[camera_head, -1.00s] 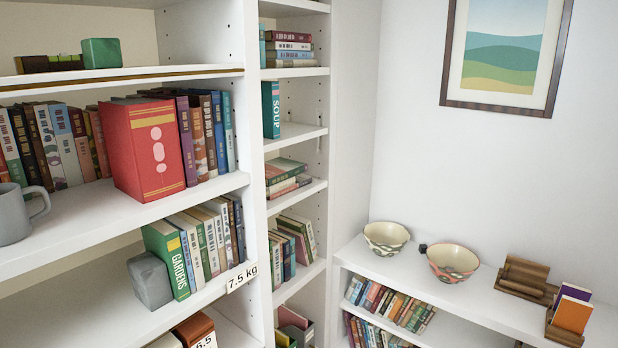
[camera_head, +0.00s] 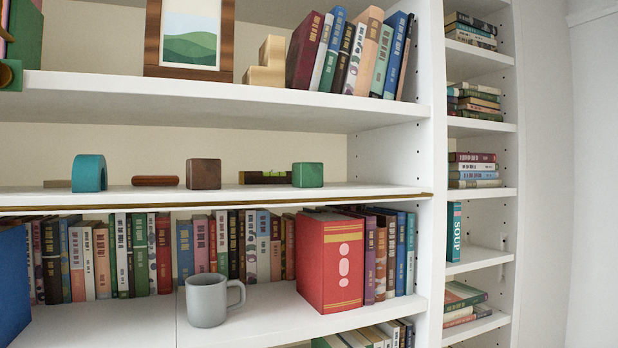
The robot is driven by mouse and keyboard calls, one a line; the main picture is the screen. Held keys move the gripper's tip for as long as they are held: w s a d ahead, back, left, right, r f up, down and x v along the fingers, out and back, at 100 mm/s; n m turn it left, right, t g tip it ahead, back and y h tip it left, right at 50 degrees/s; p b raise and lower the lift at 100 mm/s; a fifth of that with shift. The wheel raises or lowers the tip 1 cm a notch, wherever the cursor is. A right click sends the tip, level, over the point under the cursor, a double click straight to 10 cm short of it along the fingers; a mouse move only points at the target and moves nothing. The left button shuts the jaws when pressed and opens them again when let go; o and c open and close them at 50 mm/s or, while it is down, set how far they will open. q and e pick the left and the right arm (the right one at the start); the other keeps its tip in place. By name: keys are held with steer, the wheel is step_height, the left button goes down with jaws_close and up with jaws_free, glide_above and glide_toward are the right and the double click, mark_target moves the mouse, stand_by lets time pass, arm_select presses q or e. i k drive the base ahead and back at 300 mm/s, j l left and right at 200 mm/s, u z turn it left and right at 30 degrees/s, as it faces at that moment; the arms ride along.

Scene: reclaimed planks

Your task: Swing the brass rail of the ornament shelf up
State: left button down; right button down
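The ornament shelf (camera_head: 360,190) is the thin white board in the middle of the bookcase. It carries a teal arch (camera_head: 89,173), a reddish-brown rounded bar (camera_head: 155,181), a dark brown cube (camera_head: 204,174), a small level with a yellow-green part (camera_head: 265,177) and a green cube (camera_head: 307,175). The brass rail (camera_head: 330,201) is a thin line along the shelf's front edge, lying low, below the ornaments' bases. Neither of my grippers shows in the view.
Below stand a row of books, a grey mug (camera_head: 212,300) and a large red book (camera_head: 331,262). Above is a shelf with a framed picture (camera_head: 189,38) and books. A narrow bookcase column (camera_head: 483,195) stands right.

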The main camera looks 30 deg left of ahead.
mark_target(166, 205)
steer(key=k+j, duration=0.15)
steer(key=j, duration=0.25)
steer(key=k+j+u, duration=0.1)
steer(key=j, duration=0.25)
steer(key=k+j, duration=0.15)
steer(key=j, duration=0.25)
steer(key=k+j+u, duration=0.1)
steer(key=j, duration=0.3)
steer(key=k+j, duration=0.15)
steer(key=j, duration=0.25)
steer(key=l+u, duration=0.35)
